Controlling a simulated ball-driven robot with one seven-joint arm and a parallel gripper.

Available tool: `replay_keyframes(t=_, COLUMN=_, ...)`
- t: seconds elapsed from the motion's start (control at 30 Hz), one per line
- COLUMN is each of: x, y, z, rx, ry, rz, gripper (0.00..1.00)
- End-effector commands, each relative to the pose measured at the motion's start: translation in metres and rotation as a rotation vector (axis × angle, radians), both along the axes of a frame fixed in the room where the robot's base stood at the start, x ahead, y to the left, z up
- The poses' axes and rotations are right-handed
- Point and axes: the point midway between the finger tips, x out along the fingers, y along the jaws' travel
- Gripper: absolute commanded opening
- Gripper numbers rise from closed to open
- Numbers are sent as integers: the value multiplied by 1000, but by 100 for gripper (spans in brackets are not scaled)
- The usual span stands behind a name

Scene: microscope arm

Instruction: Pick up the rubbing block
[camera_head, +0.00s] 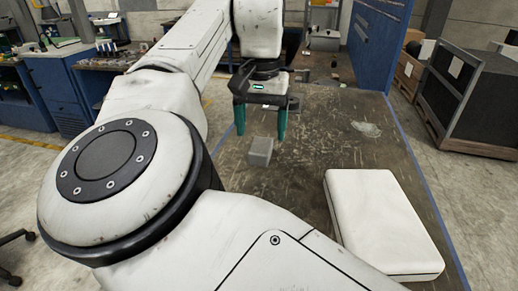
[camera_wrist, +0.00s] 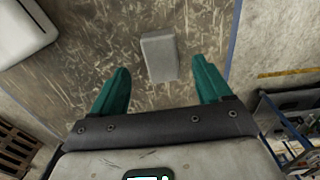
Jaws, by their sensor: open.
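The rubbing block is a small grey block (camera_head: 260,152) lying on the worn brown tabletop (camera_head: 310,150) in the head view. In the wrist view the block (camera_wrist: 159,57) shows at upper centre, in the gap beyond the green fingertips. My gripper (camera_head: 260,130) has two green fingers and is open and empty, pointing down above the table. In the wrist view my gripper (camera_wrist: 160,80) has one finger to each side of the block's line, apart from it. The exact height over the block is hard to tell.
A white padded case (camera_head: 380,222) lies on the table at the right; it also shows at the wrist view's top left (camera_wrist: 22,28). A clear crumpled item (camera_head: 366,128) lies farther back. Dark boxes on a pallet (camera_head: 475,95) stand off the table at right. Bare tabletop surrounds the block.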

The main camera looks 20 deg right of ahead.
Motion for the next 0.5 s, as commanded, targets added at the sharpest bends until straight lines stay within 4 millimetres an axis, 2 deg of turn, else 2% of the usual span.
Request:
replay_keyframes(t=0.17, x=1, y=1, z=-12, rx=0, ry=1, rz=1, gripper=78)
replay_keyframes(t=0.4, x=2, y=2, z=-46, rx=0, ry=2, rz=-1, gripper=78)
replay_keyframes(t=0.5, x=2, y=2, z=-54, rx=0, ry=1, rz=-1, gripper=78)
